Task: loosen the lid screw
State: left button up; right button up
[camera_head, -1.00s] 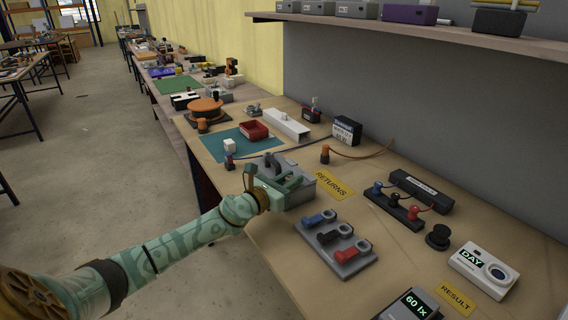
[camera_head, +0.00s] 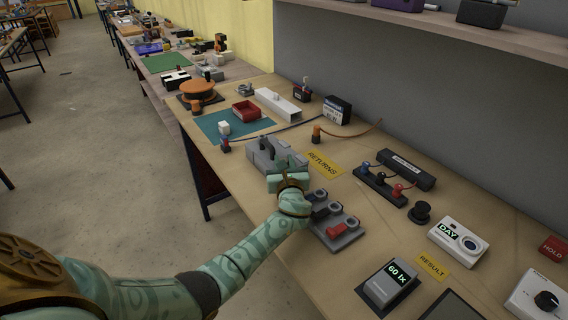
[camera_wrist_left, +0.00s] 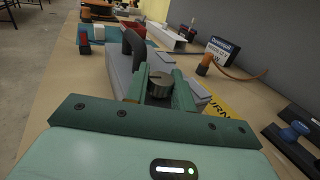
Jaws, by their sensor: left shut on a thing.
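A grey box (camera_head: 256,164) with a lid stands on the bench, left of the yellow RETURNS label. In the left wrist view the box (camera_wrist_left: 118,72) shows a dark upright handle (camera_wrist_left: 133,48) and a round metal screw head (camera_wrist_left: 160,84). My left gripper (camera_head: 283,163) reaches over the right end of the box. In the left wrist view its two green fingers (camera_wrist_left: 160,86) stand on either side of the screw head and are shut on it. The screw's shaft is hidden. My right gripper is not in view.
A red tray (camera_head: 247,111) on a teal mat (camera_head: 208,122) lies beyond the box. A black terminal strip (camera_head: 380,186) and light meter (camera_head: 390,284) are to the right.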

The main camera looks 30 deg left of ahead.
pick_arm(q)
jog(key=shift+n+g+y, duration=0.5)
jog(key=shift+y, duration=0.1)
jog(key=shift+g, duration=0.3)
jog(key=o, duration=0.7)
jog(key=shift+c, duration=0.2)
